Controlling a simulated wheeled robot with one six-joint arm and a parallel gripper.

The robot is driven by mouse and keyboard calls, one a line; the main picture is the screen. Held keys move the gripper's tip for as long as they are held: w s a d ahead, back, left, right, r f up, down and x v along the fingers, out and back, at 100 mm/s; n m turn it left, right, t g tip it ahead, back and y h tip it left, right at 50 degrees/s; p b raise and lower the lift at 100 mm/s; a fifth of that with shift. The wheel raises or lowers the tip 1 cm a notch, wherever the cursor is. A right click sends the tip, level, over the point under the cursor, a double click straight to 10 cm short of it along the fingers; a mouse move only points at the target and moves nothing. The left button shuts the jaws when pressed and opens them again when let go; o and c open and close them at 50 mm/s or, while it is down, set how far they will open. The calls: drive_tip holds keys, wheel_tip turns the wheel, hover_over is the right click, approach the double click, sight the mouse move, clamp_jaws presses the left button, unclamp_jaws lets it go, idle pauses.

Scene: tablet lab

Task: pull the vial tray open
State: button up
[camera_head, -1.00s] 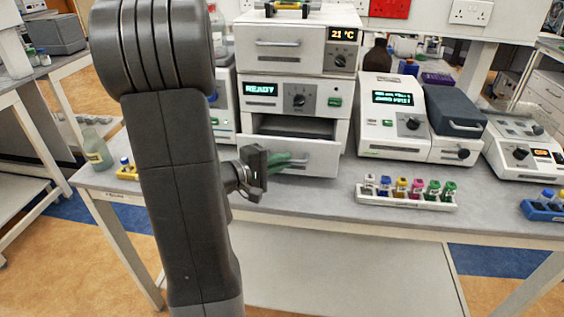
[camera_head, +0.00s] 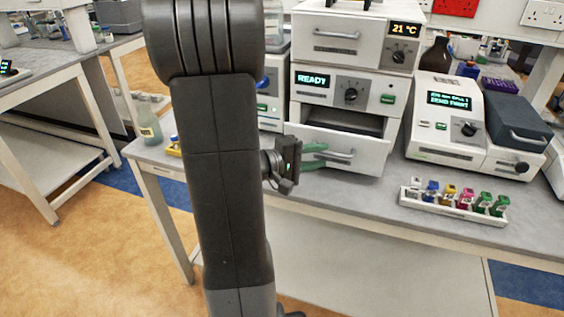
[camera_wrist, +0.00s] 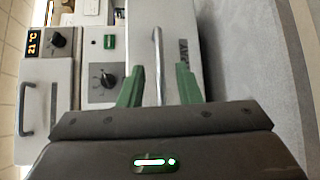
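The vial tray (camera_head: 352,163) is a white drawer in the lower part of the machine with the READY display. It stands pulled out, with a dark opening (camera_head: 345,120) showing behind its front. Its bar handle (camera_head: 340,154) also shows in the wrist view (camera_wrist: 158,65), running between my fingers. My gripper (camera_head: 318,151) has green fingers and is at the left end of the handle. In the wrist view my gripper (camera_wrist: 159,85) is open, one finger on each side of the bar, with gaps visible. The drawer's inside is mostly hidden.
A rack of colourful capped vials (camera_head: 455,205) stands on the bench right of the drawer. A white instrument (camera_head: 445,120) with a green display is behind it. Another unit showing 21 °C (camera_head: 350,38) sits on top. The bench front beside the drawer is clear.

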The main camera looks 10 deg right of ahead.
drive_tip(key=v, duration=1.1)
drive_tip(key=shift+b, duration=0.4)
drive_tip(key=shift+d, duration=0.2)
drive_tip(key=shift+p+x, duration=0.5)
drive_tip(key=shift+x, duration=5.5)
drive_tip(key=shift+a, duration=0.2)
